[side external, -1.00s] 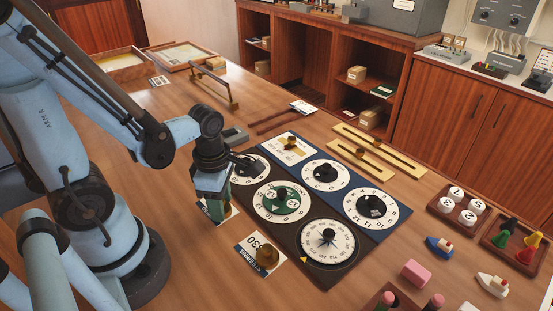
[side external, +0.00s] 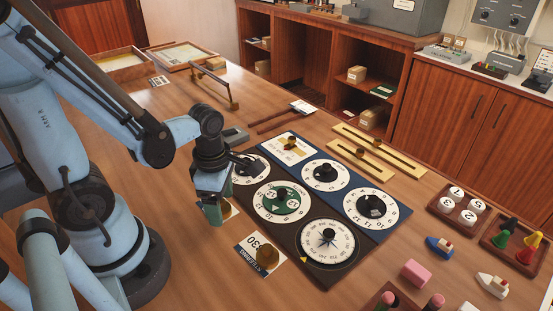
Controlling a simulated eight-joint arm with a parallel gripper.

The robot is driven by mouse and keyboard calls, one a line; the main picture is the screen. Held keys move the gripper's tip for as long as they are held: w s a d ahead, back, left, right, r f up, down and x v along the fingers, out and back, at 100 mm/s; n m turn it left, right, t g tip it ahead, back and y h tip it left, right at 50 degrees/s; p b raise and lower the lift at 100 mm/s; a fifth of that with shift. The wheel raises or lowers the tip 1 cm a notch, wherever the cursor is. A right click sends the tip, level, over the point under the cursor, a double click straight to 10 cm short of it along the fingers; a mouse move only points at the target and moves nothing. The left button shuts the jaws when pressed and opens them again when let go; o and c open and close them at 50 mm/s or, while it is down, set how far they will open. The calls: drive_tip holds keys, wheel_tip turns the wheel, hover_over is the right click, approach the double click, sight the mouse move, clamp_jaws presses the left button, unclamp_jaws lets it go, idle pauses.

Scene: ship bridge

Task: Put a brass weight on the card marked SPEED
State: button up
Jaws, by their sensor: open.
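My gripper (side external: 213,212) points down and is open, low over the left side of the dial board. A white card (side external: 233,203) lies on the table under it, mostly hidden by the fingers. A small brass patch (side external: 226,209) shows beside the fingers, over that card; whether it lies between the jaws is unclear. Another brass weight (side external: 290,143) stands on a white card (side external: 276,150) at the board's far end. I cannot read the word SPEED on any card.
The dial board (side external: 293,228) with several round dials lies right of my gripper. Brass slider bars (side external: 400,160) lie beyond it. Toy boats (side external: 439,247), a pink block (side external: 415,273) and trays of pieces (side external: 518,257) fill the right. Bare table lies at the front.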

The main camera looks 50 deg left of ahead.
drive_tip(key=shift+r, duration=5.85)
drive_tip(key=w+d+m+t, duration=0.1)
drive_tip(key=w+m+t, duration=0.2)
drive_tip(key=m, duration=1)
drive_tip(key=w+r+m+t, duration=0.1)
drive_tip(key=w+m+t, duration=0.3)
drive_tip(key=m, duration=0.9)
drive_tip(key=shift+w+d+m, duration=0.25)
drive_tip(key=shift+d+m, duration=0.15)
